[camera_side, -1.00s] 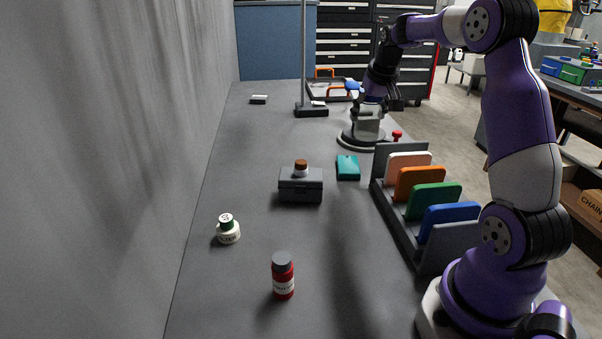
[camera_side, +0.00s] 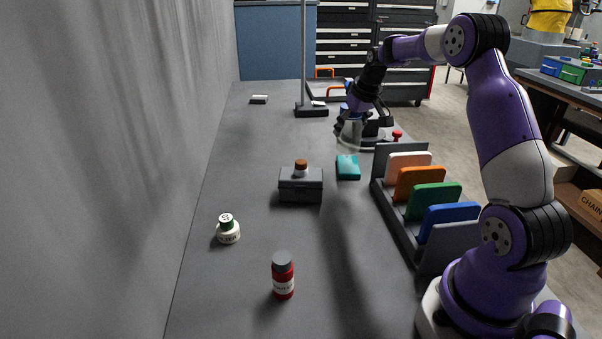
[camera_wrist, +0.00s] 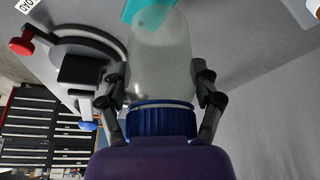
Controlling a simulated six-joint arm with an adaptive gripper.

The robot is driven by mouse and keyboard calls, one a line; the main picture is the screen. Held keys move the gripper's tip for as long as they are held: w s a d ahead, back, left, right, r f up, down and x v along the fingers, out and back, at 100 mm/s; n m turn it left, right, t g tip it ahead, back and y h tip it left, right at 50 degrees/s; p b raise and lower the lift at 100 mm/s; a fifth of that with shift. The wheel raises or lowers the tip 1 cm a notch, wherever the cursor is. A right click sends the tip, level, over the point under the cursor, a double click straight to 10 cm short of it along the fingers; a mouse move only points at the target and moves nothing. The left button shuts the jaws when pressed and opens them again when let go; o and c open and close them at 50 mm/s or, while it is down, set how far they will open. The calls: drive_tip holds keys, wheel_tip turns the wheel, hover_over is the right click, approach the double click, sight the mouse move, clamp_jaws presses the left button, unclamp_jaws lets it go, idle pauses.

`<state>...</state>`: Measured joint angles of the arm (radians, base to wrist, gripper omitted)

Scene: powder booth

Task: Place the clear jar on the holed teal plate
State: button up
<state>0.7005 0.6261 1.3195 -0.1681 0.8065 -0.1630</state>
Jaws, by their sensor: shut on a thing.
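The clear jar (camera_wrist: 160,65) with a ribbed blue lid fills the middle of the wrist view. My gripper (camera_wrist: 152,92) is shut on it, with a finger on each side near the lid. In the side view the jar (camera_side: 351,132) hangs below my gripper (camera_side: 361,114), just behind the teal plate (camera_side: 348,167). The teal plate lies flat on the grey bench. In the wrist view the plate (camera_wrist: 134,10) shows at the top edge, partly behind the jar. Its holes are hard to make out.
A grey box (camera_side: 300,187) with a brown-capped bottle on top stands left of the plate. A rack (camera_side: 420,215) of coloured panels stands to the right. A device with a red knob (camera_side: 397,134) is behind.

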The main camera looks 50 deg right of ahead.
sight(351, 141)
drive_tip(key=shift+d+f, duration=0.2)
drive_tip(key=shift+d, duration=0.15)
drive_tip(key=shift+f, duration=2.05)
drive_tip(key=shift+f, duration=0.1)
drive_tip(key=o, duration=1.4)
drive_tip(key=shift+c, duration=0.2)
